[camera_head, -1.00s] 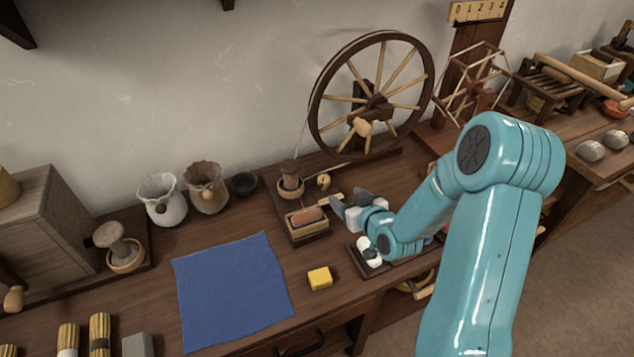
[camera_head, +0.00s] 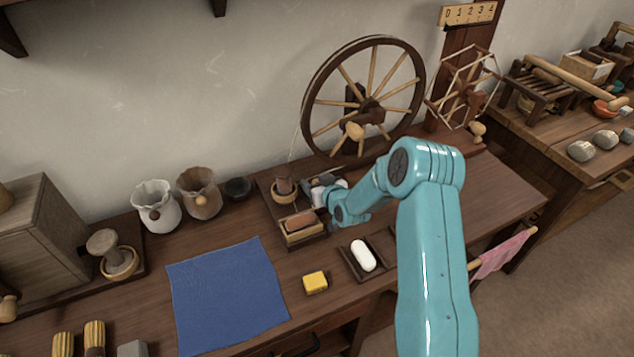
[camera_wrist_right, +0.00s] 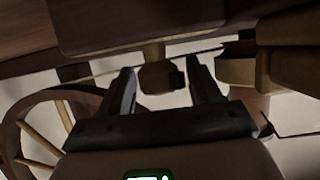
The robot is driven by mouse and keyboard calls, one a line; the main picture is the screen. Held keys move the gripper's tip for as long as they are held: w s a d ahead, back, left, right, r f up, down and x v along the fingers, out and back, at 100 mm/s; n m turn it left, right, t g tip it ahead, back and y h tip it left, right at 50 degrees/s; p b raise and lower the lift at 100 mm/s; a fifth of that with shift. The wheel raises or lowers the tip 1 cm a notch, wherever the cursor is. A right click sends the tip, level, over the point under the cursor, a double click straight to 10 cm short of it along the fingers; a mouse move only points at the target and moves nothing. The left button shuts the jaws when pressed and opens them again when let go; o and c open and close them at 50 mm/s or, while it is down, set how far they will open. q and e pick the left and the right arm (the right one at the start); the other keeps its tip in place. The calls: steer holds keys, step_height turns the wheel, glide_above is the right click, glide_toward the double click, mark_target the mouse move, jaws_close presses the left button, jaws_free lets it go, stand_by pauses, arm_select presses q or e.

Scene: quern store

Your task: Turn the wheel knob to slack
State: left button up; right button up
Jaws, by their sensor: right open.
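The big spoked spinning wheel (camera_head: 371,111) stands upright at the back of the bench, with a pale round wooden grip (camera_head: 354,130) near its hub. The small tan knob seen there earlier is now hidden behind the gripper in the head view. In the right wrist view my right gripper (camera_wrist_right: 162,72) is open. A small brownish knob (camera_wrist_right: 157,76) with a dark end shows between its fingers; contact cannot be told. My left gripper is not in view.
A spindle cup (camera_head: 285,188) and a reddish-brown block (camera_head: 299,222) are on the stand close to the gripper. A white oval piece (camera_head: 363,256) lies in a dark tray. A yellow block (camera_head: 315,282) and blue cloth (camera_head: 228,295) lie in front.

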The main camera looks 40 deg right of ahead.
steer(key=c, duration=0.9)
steer(key=shift+o, duration=0.2)
